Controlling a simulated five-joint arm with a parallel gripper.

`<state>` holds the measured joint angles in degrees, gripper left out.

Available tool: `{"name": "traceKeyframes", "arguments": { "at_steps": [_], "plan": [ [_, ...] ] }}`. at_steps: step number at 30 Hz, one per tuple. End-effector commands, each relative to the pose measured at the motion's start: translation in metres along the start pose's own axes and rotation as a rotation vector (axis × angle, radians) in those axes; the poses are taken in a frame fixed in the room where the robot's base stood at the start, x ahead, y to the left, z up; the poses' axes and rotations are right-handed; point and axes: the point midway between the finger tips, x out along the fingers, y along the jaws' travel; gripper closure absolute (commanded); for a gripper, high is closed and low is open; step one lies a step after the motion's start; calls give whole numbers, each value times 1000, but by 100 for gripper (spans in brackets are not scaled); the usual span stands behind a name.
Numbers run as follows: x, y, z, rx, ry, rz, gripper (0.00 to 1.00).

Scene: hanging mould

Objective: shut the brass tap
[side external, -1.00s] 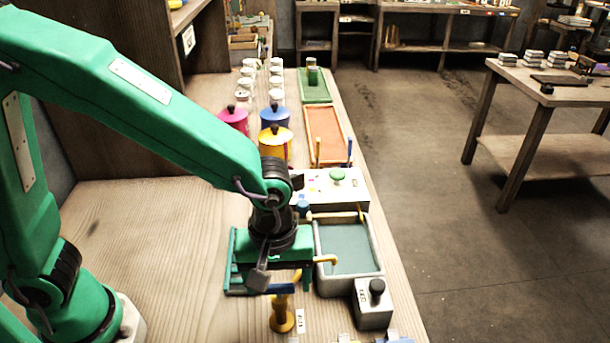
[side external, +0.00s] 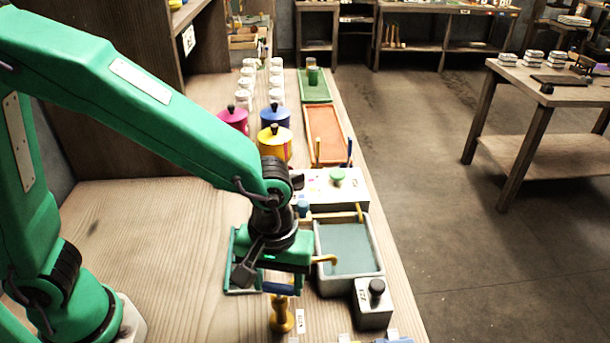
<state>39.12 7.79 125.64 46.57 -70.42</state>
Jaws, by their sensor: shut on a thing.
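The brass tap (side external: 281,317) stands upright on the bench at the front, with its round base and column showing below my gripper. Its curved spout (side external: 326,259) sticks out to the right toward the grey basin. A blue handle (side external: 279,288) shows at the top of the column, just under my gripper. My gripper (side external: 279,277) points down over the tap and is shut on the blue handle. The fingers and the upper part of the tap are largely hidden by the green gripper body.
A grey basin (side external: 381,262) with a green-grey floor lies just right of the tap. A grey box with a black knob (side external: 376,287) stands in front of it. A white box with a green knob (side external: 338,177) stands behind. Lidded pots (side external: 274,146) stand farther back. The bench at left is bare.

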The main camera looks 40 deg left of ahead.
Motion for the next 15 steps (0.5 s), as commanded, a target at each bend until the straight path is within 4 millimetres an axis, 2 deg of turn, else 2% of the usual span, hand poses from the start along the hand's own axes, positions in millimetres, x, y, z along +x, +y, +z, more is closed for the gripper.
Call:
{"name": "traceKeyframes", "arguments": {
  "at_steps": [15],
  "plan": [
    [-1,0,0,477,0,0,72]
  ]
}}
